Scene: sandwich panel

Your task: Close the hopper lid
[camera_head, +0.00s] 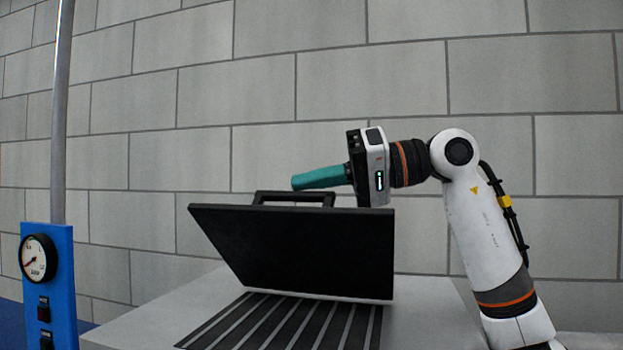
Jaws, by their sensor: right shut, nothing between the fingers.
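The hopper lid (300,252) is a black flat panel, raised and tilted over the hopper. A black bar handle (293,198) stands at its upper edge. Below the lid, a dark slatted grate (275,325) shows in the top of the grey hopper (425,315). My right gripper (297,182) is shut and empty. Its teal fingers point left, just above the right part of the handle. I cannot tell whether they touch it. My left gripper is not in view.
A blue panel (62,285) with a round gauge (38,257) and dark switches stands at the left. A grey vertical pole (61,110) rises behind it. A grey block wall (300,80) closes off the back.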

